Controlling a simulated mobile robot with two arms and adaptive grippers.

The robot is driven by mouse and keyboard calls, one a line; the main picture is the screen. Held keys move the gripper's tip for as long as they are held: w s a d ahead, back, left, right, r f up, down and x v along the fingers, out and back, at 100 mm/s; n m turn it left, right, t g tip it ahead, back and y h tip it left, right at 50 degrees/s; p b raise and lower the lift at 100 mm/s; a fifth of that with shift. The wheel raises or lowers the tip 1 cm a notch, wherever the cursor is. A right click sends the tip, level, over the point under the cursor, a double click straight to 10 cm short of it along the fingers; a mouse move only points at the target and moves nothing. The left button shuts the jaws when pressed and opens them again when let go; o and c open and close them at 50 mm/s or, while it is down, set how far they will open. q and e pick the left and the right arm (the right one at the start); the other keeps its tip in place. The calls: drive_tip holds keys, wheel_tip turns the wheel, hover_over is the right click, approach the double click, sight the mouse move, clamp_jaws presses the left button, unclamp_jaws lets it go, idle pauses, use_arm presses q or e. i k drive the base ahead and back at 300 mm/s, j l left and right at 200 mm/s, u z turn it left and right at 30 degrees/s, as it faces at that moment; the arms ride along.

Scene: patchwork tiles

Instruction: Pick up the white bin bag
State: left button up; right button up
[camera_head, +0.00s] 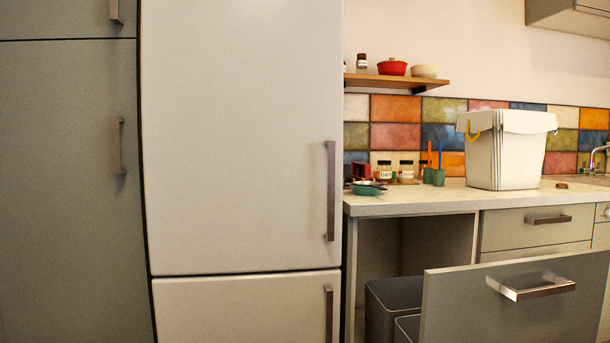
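A white bin bag (510,121) with folded-over upper edges and a yellow loop at its left corner stands upright on the counter (410,204) at the right. It looks boxy, like a bag lining or shaped as a square bin; I cannot tell whether a container is inside it. Neither of my grippers is in view.
A drawer front (520,310) is pulled out below the counter, with dark grey bins (393,295) behind it. Jars (385,169), green cups (438,177) and a small teal pan (367,188) stand left of the bag. A tall fridge (240,140) fills the middle.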

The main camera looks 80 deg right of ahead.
sight(505, 149)
drive_tip(key=z, duration=3.6)
